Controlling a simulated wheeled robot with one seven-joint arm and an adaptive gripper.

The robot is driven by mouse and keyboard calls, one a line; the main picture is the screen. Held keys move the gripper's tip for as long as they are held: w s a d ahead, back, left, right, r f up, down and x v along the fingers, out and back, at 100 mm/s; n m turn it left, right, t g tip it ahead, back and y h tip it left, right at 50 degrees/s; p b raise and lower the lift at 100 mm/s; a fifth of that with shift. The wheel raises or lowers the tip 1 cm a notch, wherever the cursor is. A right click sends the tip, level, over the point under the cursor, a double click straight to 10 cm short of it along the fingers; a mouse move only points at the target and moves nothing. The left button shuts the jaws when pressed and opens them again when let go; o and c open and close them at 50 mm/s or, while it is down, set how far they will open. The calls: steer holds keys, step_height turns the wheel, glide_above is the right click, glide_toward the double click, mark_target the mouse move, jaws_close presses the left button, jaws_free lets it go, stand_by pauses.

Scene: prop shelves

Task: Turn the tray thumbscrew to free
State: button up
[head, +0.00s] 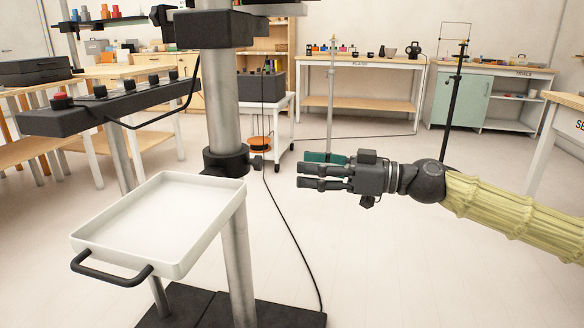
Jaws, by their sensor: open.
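The white tray (160,216) with a black handle (112,270) stands at the left front, beside a thick grey post (223,110). A black collar (226,160) sits around the post behind the tray. A small dark thumbscrew (257,163) sticks out from the collar's right side; its details are too small to tell. My gripper (312,177) comes in from the right, pointing left. It is open and empty, apart from the thumbscrew and to its right.
A black control bar (105,105) with knobs and a red button is at the left. A black cable (290,240) runs down to the black base plate (270,313). Tables and a green-doored cabinet (458,100) stand behind. The floor at the right front is clear.

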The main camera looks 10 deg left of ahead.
steer(key=shift+d, duration=1.25)
